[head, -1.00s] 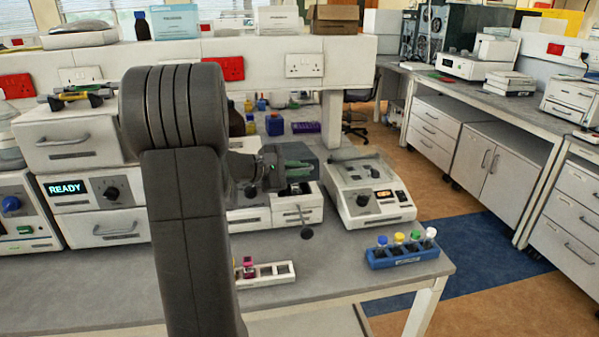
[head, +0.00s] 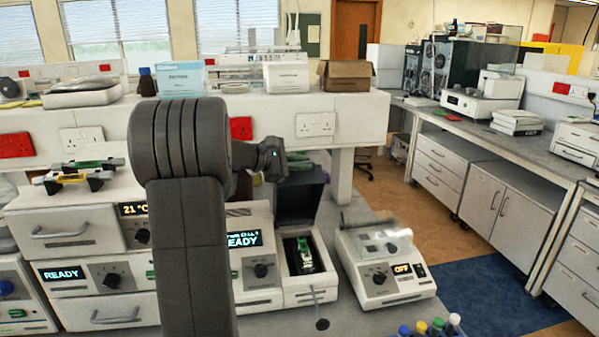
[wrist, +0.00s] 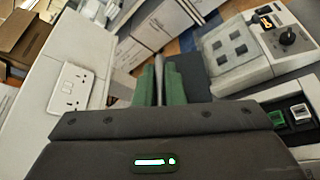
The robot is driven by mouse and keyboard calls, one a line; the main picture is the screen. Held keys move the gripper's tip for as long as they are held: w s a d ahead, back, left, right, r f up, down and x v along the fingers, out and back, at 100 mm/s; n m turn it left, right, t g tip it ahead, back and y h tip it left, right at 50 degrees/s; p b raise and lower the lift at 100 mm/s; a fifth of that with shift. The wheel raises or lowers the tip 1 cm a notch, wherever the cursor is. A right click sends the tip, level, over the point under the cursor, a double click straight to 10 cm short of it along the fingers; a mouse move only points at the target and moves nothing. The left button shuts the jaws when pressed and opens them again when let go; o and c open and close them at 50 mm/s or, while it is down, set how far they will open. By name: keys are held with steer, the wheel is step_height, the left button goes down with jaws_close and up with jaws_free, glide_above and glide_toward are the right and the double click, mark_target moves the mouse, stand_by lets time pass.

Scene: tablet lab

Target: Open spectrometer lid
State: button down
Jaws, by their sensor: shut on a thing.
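The spectrometer (head: 257,291) is a white unit with a READY display and a knob, on the bench right of my arm. Its dark lid (head: 298,204) stands raised, roughly upright, at the back of the open sample compartment (head: 301,256). A dark insert with green parts shows inside. My gripper (head: 299,161) is at the lid's top edge, its green fingers pointing right. In the wrist view the green fingers (wrist: 161,86) are closed around a thin grey part of the lid, with the dark lid surface (wrist: 190,82) beside them. The exact grip is partly hidden.
A white device with an OFF display (head: 385,270) stands close on the right. Capped vials (head: 430,327) show at the bottom edge. The white shelf with sockets (head: 345,118) runs behind the lid. Drawer units (head: 65,232) stand on the left.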

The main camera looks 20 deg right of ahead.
steer(key=w+d+r+n+g+y+p, duration=0.1)
steer(key=w+d+n+g+p, duration=0.1)
steer(key=w, duration=1.2)
steer(key=shift+w+d+r+n+g+p, duration=0.15)
steer(key=shift+w+d+n+g+p, duration=0.15)
steer(key=shift+d+n+p, duration=0.65)
steer(key=shift+a+n+b, duration=0.2)
steer(key=shift+n+b, duration=0.05)
steer(key=shift+b, duration=0.1)
steer(key=c, duration=1.8)
jaws_free()
steer(key=shift+s, duration=0.1)
steer(key=b+v, duration=0.1)
steer(key=v, duration=1.2)
steer(key=shift+a+r, duration=0.25)
steer(key=shift+r, duration=0.05)
steer(key=shift+d, duration=0.15)
